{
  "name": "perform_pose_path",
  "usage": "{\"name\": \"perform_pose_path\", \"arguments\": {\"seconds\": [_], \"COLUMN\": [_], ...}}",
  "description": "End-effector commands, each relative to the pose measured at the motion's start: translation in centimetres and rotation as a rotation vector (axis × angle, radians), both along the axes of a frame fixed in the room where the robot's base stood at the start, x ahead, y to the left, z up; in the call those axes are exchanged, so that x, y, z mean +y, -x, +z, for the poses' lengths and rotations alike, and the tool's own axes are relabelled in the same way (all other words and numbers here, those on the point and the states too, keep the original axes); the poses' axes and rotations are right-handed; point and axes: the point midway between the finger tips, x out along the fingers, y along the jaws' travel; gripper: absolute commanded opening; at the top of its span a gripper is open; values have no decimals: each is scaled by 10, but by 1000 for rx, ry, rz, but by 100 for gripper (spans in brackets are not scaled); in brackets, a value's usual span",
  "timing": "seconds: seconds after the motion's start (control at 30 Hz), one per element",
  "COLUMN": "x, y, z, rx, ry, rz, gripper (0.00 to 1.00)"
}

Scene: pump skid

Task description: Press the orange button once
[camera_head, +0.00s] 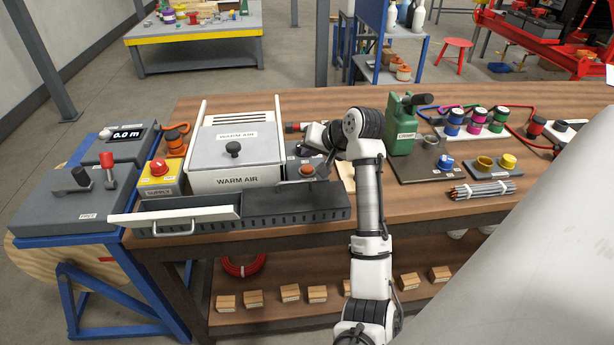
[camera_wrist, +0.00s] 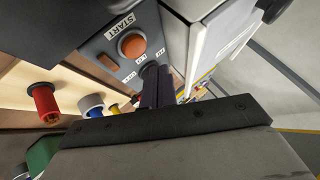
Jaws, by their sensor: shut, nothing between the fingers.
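The orange button (camera_wrist: 131,46) is a round cap on a grey box (camera_wrist: 118,62) labelled START in the wrist view. In the head view the button (camera_head: 306,170) sits on the box right of the warm air unit, with my wrist above and behind it. My gripper (camera_wrist: 155,72) is shut and empty. In the wrist view its fingertips lie over the box face, just beside the button and not covering it. I cannot tell whether the tips touch the box.
The WARM AIR unit (camera_head: 233,156) stands left of the box, with an open drawer-like tray (camera_head: 180,217) in front. A red button (camera_head: 159,167) is on a yellow box further left. A green jug (camera_head: 402,130) and several coloured spools stand to the right.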

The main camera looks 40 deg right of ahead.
Motion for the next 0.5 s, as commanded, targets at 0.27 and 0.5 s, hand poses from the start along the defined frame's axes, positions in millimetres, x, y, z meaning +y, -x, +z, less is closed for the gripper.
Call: {"name": "perform_pose_path", "arguments": {"seconds": [0.27,0.5], "x": [1,1], "y": [0,0], "z": [-20,-20], "rx": [0,1], "ry": [-1,0], "rz": [1,1], "gripper": [0,0]}}
